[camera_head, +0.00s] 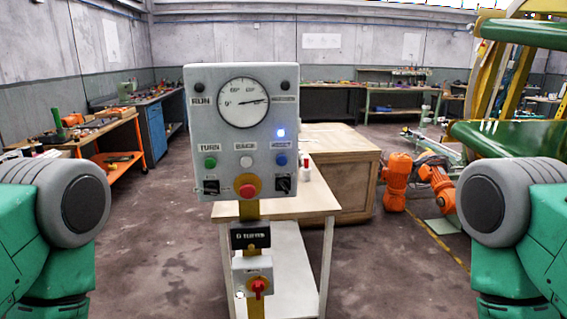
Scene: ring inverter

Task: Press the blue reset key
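A grey control panel (222,170) stands upright on a yellow post in the middle of the camera_head view. The blue key (281,160) is at its right side, below a small label. A blue lamp (281,133) glows above it. A green key (210,162) and a white key (246,161) are in the same row. A red mushroom button (247,190) on a yellow plate sits below. The round dial's needle points right. Only green and grey arm parts of mine show at the left and right edges, apart from the panel. Neither gripper is in view.
Below the panel are a black label box (250,236) and a grey box with a red rotary switch (258,287). A pale table (315,202) stands behind the post, with a wooden crate (345,190) behind it. An orange robot arm (396,182) is farther right.

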